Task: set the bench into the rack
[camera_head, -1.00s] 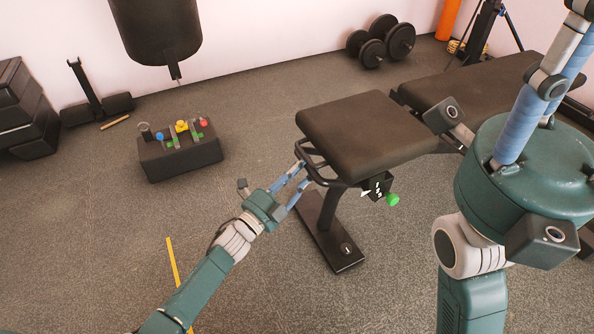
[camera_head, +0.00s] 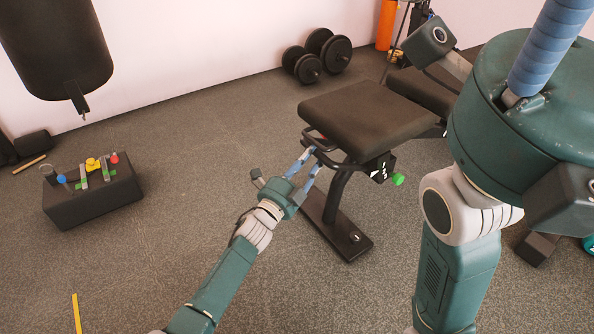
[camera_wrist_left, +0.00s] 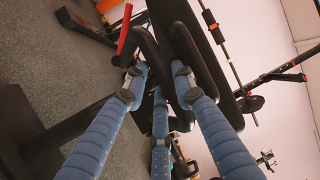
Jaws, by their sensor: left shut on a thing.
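The bench (camera_head: 365,115) has a black padded seat, a second pad (camera_head: 425,88) behind it and a black post on a flat foot (camera_head: 340,235). A looped black handle sticks out from the seat's near left end. My left gripper (camera_head: 313,158) is shut on this handle; in the left wrist view the blue ribbed fingers close around the dark bar (camera_wrist_left: 178,75). My right gripper (camera_head: 545,50) is large at the right, empty as far as I see. Its fingers are cut off by the frame and it hides the bench's far end. I cannot make out the rack surely.
A black box with coloured knobs (camera_head: 95,195) stands on the floor at left. A punching bag (camera_head: 55,45) hangs at upper left. Dumbbells (camera_head: 318,55) lie by the wall. An orange cylinder (camera_head: 387,25) stands at the back.

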